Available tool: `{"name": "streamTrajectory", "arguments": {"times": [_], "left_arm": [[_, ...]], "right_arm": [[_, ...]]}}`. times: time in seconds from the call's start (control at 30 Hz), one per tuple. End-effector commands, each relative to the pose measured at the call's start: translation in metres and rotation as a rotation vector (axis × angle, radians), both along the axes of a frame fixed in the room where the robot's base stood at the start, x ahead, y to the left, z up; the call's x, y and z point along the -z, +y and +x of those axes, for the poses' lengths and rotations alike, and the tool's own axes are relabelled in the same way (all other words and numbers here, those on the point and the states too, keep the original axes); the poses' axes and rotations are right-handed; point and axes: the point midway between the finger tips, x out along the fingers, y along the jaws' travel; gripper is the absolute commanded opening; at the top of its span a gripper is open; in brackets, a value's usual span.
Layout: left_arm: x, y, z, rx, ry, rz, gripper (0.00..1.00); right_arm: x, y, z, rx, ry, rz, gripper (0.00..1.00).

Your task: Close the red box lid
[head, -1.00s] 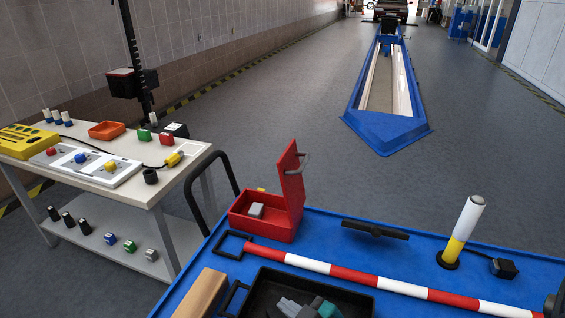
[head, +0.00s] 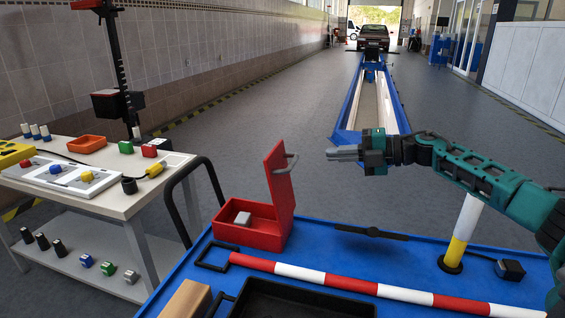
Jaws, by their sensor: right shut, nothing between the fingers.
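The red box (head: 262,236) stands on the blue table near its far left corner. Its lid (head: 279,182) is open and stands about upright on the box's right side, with a grey handle (head: 291,163) near its top. A small grey block (head: 242,218) lies inside the box. My right gripper (head: 332,153) reaches in from the right, shut and empty, pointing left. It appears to the right of the lid handle, with a visible gap between them. My left gripper is not in view.
The blue table (head: 190,268) also holds a red-and-white bar (head: 300,273), a black tray (head: 235,308), a wooden block (head: 187,299), a flat black handle (head: 370,231) and a white-yellow post (head: 463,235). A cart (head: 100,200) stands at left.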

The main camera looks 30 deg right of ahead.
Motion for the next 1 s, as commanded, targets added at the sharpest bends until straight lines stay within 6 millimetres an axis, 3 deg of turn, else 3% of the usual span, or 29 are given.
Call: {"name": "streamTrajectory", "arguments": {"times": [0.7,1.0], "left_arm": [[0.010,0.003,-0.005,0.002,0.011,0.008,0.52],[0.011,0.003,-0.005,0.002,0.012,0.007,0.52]], "right_arm": [[0.023,0.079,0.090,-0.002,-0.002,0.007,0.00],[0.027,0.088,0.102,0.000,0.000,0.004,0.00]]}}
